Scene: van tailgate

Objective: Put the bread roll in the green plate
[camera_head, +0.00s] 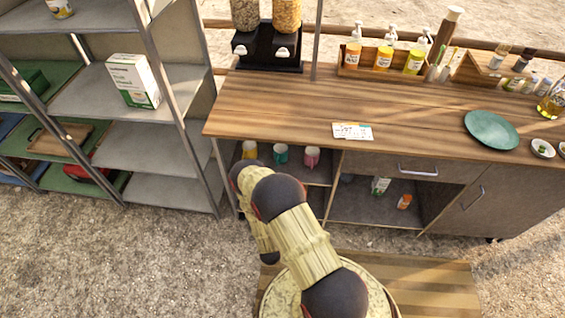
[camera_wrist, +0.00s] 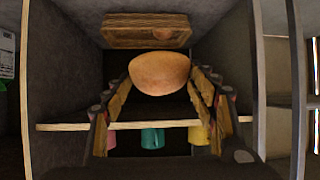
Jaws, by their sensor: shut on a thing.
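The bread roll (camera_wrist: 160,73) is a rounded tan-brown shape in the wrist view. My gripper (camera_wrist: 160,88) is shut on it, with a finger at each side. The roll is in front of a wooden box or board (camera_wrist: 147,31) inside a shelf compartment; whether it touches that is unclear. In the head view my arm reaches down to the counter's lower left, and the gripper and roll are hidden there. The green plate (camera_head: 491,130) lies flat and empty on the right part of the wooden countertop (camera_head: 430,112).
Pink (camera_wrist: 112,140), teal (camera_wrist: 152,139) and yellow (camera_wrist: 198,135) mugs are near a shelf edge (camera_wrist: 75,126). Compartment walls flank my gripper. A card (camera_head: 352,131) lies mid-counter; small bowls (camera_head: 542,148) sit right of the plate. A metal rack (camera_head: 150,150) stands left.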

